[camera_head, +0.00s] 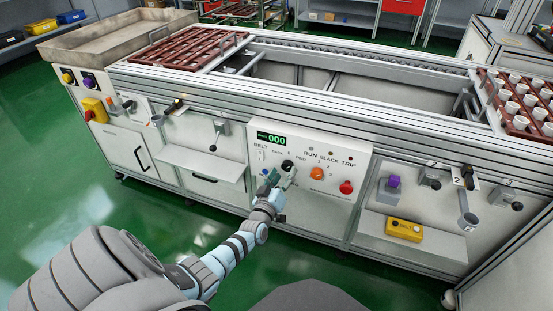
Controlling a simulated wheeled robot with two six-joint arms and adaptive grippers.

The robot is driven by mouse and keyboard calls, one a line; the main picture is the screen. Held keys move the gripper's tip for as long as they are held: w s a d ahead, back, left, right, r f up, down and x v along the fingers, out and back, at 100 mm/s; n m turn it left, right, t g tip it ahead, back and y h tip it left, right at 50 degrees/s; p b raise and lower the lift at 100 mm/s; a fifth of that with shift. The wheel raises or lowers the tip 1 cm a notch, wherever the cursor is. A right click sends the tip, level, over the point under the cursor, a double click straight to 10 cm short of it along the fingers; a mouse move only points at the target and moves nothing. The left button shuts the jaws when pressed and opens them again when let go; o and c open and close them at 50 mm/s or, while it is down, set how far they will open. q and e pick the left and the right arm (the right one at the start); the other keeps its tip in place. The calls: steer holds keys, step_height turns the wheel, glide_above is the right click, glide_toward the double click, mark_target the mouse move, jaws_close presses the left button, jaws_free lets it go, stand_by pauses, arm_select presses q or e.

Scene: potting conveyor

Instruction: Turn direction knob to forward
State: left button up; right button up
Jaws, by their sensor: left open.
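The belt control panel (325,150) is on the front of the conveyor and has a green "000" display (271,138). A black knob (287,165) sits on it below the display, near small lettering that includes "FWD". My left gripper (279,178) is open at the panel, just in front of and below the black knob. I cannot tell whether its fingers touch the knob. An orange knob (317,173) and a red button (346,187) are to the right. My right gripper is not in view.
An empty shelf (200,162) is to the left. A brown tray of white pots (518,122) stands on the conveyor's right end. The green floor in front is clear.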

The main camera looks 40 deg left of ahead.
arm_select(q)
steer(key=v, duration=0.9)
steer(key=shift+s, duration=0.25)
steer(key=shift+d, duration=0.15)
